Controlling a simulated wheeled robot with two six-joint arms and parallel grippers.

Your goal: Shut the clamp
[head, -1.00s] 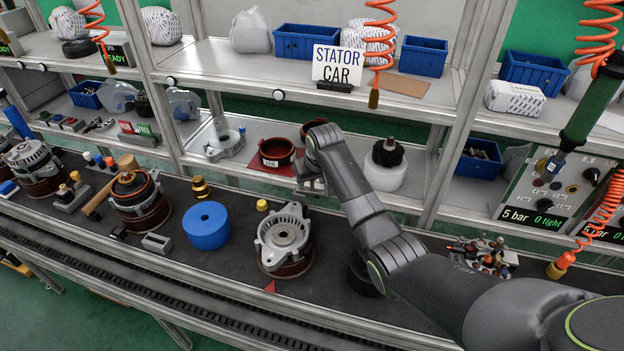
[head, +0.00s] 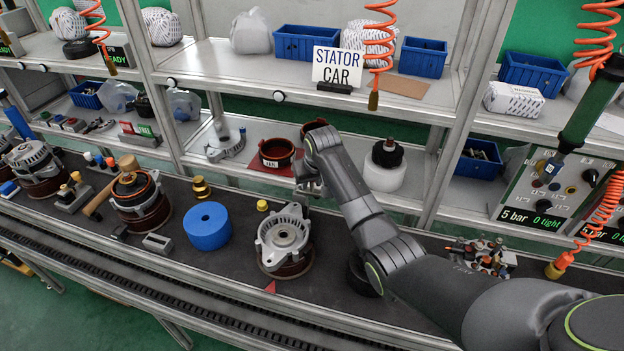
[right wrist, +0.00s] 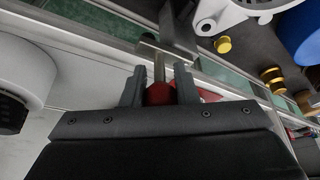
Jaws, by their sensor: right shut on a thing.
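My right gripper (right wrist: 159,92) is shut on a red knob (right wrist: 158,95) at the end of a bare metal rod (right wrist: 159,68), seen between its two fingers in the right wrist view. The rod leads to a grey metal block (right wrist: 178,35) by the bench edge; this looks like the clamp's handle, but most of the clamp is hidden. In the head view the right gripper (head: 311,187) is at the back edge of the bench, behind and right of the alternator housing (head: 284,236), and my wrist covers the knob. My left gripper is not in view.
A blue disc (head: 206,226) and a yellow cap (head: 262,205) stand left of the housing. A marked red-brown ring (head: 277,153) is on the shelf behind the gripper. A white spool (head: 383,176) stands close to the right of my arm.

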